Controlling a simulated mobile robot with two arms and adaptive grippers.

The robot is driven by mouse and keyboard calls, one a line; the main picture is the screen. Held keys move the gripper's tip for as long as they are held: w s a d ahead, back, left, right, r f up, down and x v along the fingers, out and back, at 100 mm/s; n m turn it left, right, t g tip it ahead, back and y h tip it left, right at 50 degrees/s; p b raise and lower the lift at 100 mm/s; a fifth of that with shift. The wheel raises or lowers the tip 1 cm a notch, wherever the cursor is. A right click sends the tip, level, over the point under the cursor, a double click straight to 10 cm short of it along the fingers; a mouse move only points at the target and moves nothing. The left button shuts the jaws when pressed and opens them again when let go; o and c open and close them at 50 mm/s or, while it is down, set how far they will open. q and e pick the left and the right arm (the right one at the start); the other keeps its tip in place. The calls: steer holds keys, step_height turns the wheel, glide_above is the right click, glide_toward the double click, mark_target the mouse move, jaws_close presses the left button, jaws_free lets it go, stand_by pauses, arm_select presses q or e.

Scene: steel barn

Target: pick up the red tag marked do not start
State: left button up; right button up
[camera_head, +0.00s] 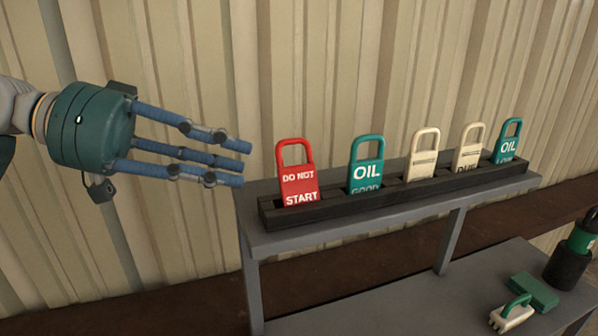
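The red tag (298,186) reads "DO NOT START" and has a loop handle on top. It stands upright in the left end of a dark slotted rack (350,207) on a grey shelf. My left gripper (240,165) comes in from the left, its blue fingers spread and pointing right toward the tag. The fingertips are a little left of the tag in the picture, with nothing between them. The tag's lower edge is hidden in the rack. My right gripper is not in view.
The rack also holds a teal "OIL GOOD" tag (366,175), two cream tags (421,162) and another teal tag (508,145). A corrugated wall stands behind.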

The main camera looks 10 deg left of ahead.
mark_target(278, 174)
arm_select(q)
steer(key=shift+x, duration=1)
steer(key=p+x, duration=0.2)
steer(key=x, duration=0.1)
steer(key=p+x, duration=0.1)
steer(key=shift+s+d+r, duration=0.1)
steer(key=shift+d+r, duration=0.15)
steer(key=shift+d, duration=0.35)
steer(key=shift+d+f, duration=0.2)
steer(key=shift+f, duration=0.05)
steer(key=shift+w, duration=0.25)
steer(key=shift+c, duration=0.5)
steer(key=shift+s, duration=0.1)
jaws_close()
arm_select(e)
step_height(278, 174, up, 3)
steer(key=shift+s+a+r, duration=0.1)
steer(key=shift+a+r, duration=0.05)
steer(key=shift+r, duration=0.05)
